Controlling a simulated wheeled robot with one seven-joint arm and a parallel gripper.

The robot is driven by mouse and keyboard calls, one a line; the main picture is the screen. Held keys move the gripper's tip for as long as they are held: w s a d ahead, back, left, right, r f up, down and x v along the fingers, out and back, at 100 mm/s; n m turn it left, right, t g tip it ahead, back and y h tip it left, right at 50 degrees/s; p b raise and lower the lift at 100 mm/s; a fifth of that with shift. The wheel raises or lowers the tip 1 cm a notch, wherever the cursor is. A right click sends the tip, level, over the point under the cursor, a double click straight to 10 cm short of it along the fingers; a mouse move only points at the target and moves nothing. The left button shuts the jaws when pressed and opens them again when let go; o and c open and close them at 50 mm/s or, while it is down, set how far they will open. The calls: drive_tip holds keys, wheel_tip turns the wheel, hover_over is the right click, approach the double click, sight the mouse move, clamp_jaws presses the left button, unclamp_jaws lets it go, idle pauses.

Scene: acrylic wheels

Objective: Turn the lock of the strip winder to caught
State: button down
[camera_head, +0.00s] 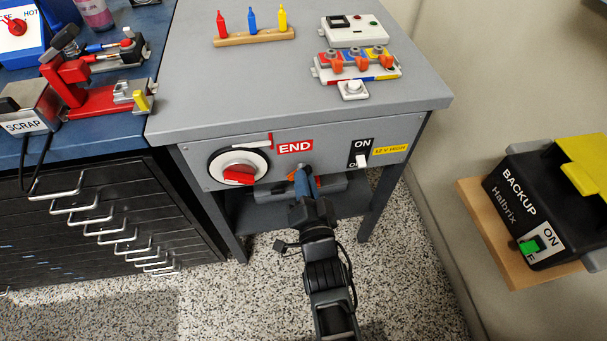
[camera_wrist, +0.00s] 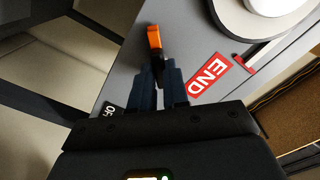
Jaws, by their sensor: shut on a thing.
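A white round dial (camera_head: 237,164) with a black rim and a red knob (camera_head: 238,176) is on the front panel of the grey bench. A red END label (camera_head: 295,147) is beside it. My gripper (camera_head: 301,178) is at the panel below the END label. In the wrist view my gripper (camera_wrist: 160,72) is shut on a small dark lever with an orange end (camera_wrist: 154,38), which points away from the fingers. The lever's lower part is hidden between the fingers. I cannot tell from any marking which position it is in.
An ON switch (camera_head: 361,159) and a yellow label (camera_head: 391,149) are right of my gripper. The bench top (camera_head: 230,80) overhangs above. A black drawer cabinet (camera_head: 100,220) stands left, and a BACKUP box (camera_head: 540,205) is on the wall at right.

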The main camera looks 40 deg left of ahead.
drive_tip(key=shift+m+p, duration=0.45)
drive_tip(key=shift+m, duration=1.85)
drive_tip(key=m, duration=0.4)
drive_tip(key=c, duration=1)
unclamp_jaws()
